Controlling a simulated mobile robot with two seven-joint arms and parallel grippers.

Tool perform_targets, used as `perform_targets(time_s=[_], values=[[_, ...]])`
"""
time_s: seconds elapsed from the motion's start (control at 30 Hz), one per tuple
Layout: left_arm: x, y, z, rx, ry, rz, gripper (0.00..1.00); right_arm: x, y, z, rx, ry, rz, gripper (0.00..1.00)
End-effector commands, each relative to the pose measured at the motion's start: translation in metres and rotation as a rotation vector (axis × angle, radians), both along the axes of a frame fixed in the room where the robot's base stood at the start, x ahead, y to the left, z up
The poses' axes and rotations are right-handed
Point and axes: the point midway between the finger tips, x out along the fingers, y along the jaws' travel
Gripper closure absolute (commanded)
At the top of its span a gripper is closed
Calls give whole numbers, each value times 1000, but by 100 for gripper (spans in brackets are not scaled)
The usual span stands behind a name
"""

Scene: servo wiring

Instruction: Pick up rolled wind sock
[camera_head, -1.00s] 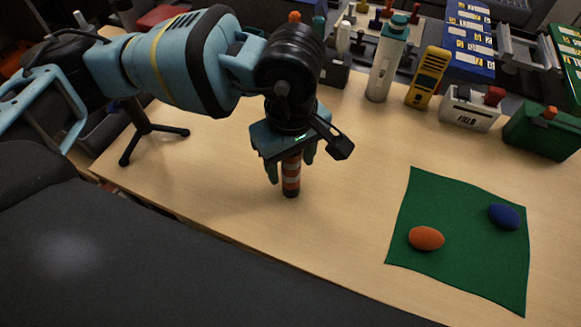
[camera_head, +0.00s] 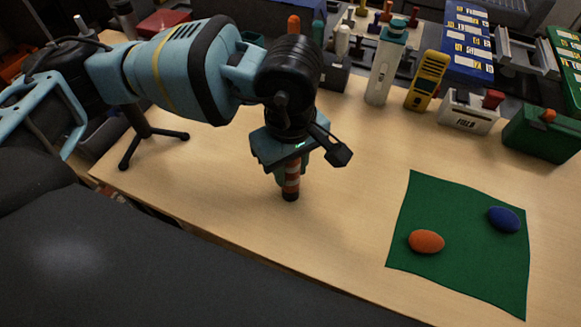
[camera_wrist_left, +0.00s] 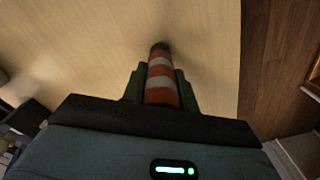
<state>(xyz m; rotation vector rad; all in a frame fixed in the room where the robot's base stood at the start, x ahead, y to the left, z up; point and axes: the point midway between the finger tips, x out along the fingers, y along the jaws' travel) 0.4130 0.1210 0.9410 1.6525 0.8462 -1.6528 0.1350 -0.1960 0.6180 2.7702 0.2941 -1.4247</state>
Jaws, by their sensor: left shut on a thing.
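The rolled wind sock (camera_head: 291,187) is an upright roll with orange-red and white bands and a dark lower end, at the front of the wooden table. My left gripper (camera_head: 290,176) points down over it, with its fingers shut on its sides. The left wrist view shows the banded roll (camera_wrist_left: 160,81) between the two green fingers (camera_wrist_left: 160,92), its dark end toward the table. The upper part of the roll is hidden by the gripper. Whether its lower end touches the table is hard to tell. My right gripper is not in view.
A green cloth (camera_head: 455,275) lies at the right with an orange egg-shaped object (camera_head: 426,242) and a blue one (camera_head: 504,219). A white bottle (camera_head: 385,72), yellow meter (camera_head: 427,81), white box (camera_head: 468,111) and green case (camera_head: 545,133) line the back. The table between is clear.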

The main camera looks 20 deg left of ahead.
Motion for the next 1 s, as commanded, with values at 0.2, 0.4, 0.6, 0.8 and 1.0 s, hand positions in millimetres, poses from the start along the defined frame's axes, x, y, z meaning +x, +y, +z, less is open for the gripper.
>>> perform_targets(time_s=[0.2,0.4,0.6,0.8,1.0], values=[[0,-1,14,-2,-2,-1,93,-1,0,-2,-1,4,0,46],[-2,4,35,-1,1,1,93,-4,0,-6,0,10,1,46],[-27,40,36,0,1,3,93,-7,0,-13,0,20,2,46],[-57,81,41,0,1,3,93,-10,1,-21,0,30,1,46],[-78,111,45,2,1,2,93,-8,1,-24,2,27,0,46]])
